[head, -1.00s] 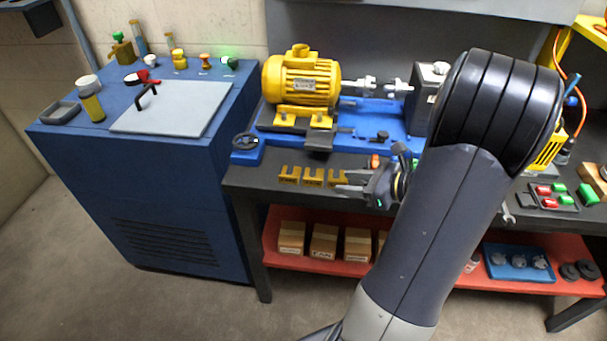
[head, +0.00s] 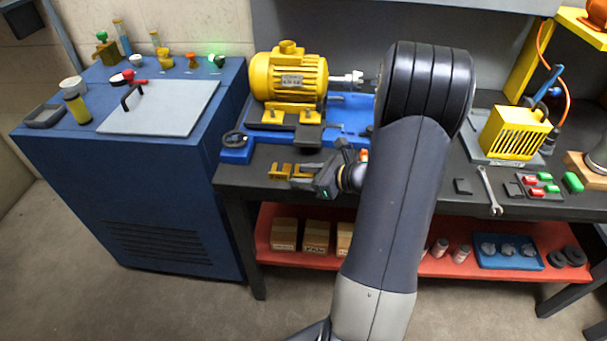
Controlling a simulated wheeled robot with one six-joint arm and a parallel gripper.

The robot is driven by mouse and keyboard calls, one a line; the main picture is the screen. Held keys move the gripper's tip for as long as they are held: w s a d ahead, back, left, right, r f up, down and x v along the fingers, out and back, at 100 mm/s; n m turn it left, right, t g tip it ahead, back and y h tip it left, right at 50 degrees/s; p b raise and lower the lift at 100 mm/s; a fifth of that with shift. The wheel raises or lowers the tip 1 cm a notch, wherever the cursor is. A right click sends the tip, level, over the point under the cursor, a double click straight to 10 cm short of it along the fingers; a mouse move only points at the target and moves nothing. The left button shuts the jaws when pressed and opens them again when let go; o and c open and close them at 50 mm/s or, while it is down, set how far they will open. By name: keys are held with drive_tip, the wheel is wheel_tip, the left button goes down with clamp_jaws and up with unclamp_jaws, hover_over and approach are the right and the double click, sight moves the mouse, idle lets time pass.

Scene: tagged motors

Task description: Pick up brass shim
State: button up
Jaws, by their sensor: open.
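Brass shims, notched gold-coloured pieces, lie in a row on the dark bench, in front of the yellow motor. The left shim (head: 279,171) is in plain view. The middle shim (head: 302,169) is partly covered by my gripper (head: 296,177). A third shim is hidden behind the gripper body now. My gripper comes in from the right with its fingers pointing left, open, its tips at the middle shim. I cannot tell whether the fingers are around that shim or above it, or whether they touch it.
The yellow motor (head: 288,82) sits on a blue base (head: 348,114) behind the shims. A small handwheel on a blue block (head: 236,150) is left of them. My arm hides the middle of the bench. A wrench (head: 490,190) and a yellow caged unit (head: 515,133) are to the right.

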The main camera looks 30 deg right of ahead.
clamp_jaws()
idle(0.4)
